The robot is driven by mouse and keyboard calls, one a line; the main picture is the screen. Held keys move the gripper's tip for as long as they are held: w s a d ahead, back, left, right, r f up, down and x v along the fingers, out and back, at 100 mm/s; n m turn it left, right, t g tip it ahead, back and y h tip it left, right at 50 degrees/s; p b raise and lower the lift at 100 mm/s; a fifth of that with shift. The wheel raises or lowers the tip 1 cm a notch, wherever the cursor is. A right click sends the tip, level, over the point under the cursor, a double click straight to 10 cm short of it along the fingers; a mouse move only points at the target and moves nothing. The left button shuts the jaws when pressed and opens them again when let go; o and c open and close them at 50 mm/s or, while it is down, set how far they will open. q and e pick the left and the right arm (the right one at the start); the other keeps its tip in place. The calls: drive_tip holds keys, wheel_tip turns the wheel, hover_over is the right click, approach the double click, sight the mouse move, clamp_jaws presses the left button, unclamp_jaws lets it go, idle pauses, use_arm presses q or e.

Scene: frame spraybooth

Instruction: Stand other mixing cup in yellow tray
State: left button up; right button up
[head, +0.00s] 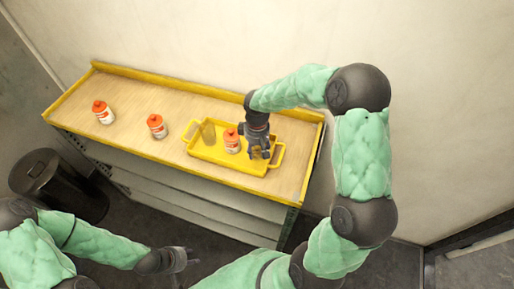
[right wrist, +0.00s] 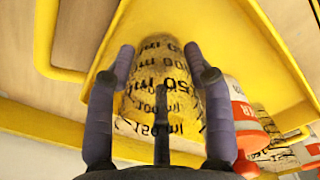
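The yellow tray (head: 200,153) lies on the bench and also fills much of the right wrist view (right wrist: 225,30). One clear, yellowish mixing cup (head: 208,132) stands at the tray's left end. My right gripper (head: 259,150) is low over the tray's right end. In the right wrist view its fingers (right wrist: 160,75) press on both sides of another clear mixing cup (right wrist: 160,95) with black ml marks. I cannot tell whether this cup's base touches the tray. My left gripper (head: 187,259) is open and empty, low in front of the bench.
An orange-capped white bottle (head: 232,141) stands in the tray between the cups, close to the right gripper. Two similar bottles stand on the bench to the left, one near (head: 156,126) and one farther (head: 103,112). The bench has a raised yellow rim (head: 180,85). A dark bin (head: 55,180) stands on the floor.

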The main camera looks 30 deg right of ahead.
drive_tip(key=shift+r, duration=0.1)
wheel_tip(320, 180, up, 12)
drive_tip(key=p, duration=0.1)
drive_tip(key=shift+r, duration=0.15)
idle(0.5)
